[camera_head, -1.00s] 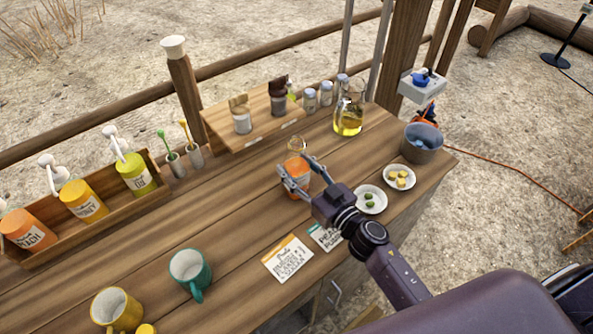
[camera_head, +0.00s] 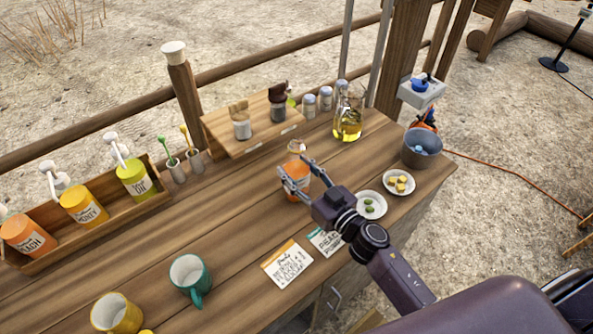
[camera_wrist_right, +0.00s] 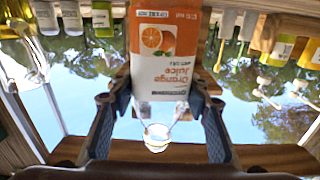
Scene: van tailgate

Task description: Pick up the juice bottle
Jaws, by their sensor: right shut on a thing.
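The juice bottle (camera_head: 297,187) is orange with a pale top and stands upright at the middle of the wooden counter. In the right wrist view the juice bottle (camera_wrist_right: 166,45) appears upside down, with an orange and white "Orange juice" label. My right gripper (camera_head: 296,171) reaches in from the lower right, with one finger on each side of the bottle, shut on it. In the wrist view its fingers (camera_wrist_right: 160,118) flank the label. I cannot tell whether the bottle's base touches the counter. My left gripper is not in view.
Two small plates (camera_head: 371,204) (camera_head: 410,183) and a grey bucket (camera_head: 421,148) stand right of the bottle. A glass jug (camera_head: 348,122) and a raised wooden shelf (camera_head: 222,134) are behind. Cards (camera_head: 288,264) and a teal mug (camera_head: 190,272) lie in front. A bottle rack (camera_head: 150,203) is left.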

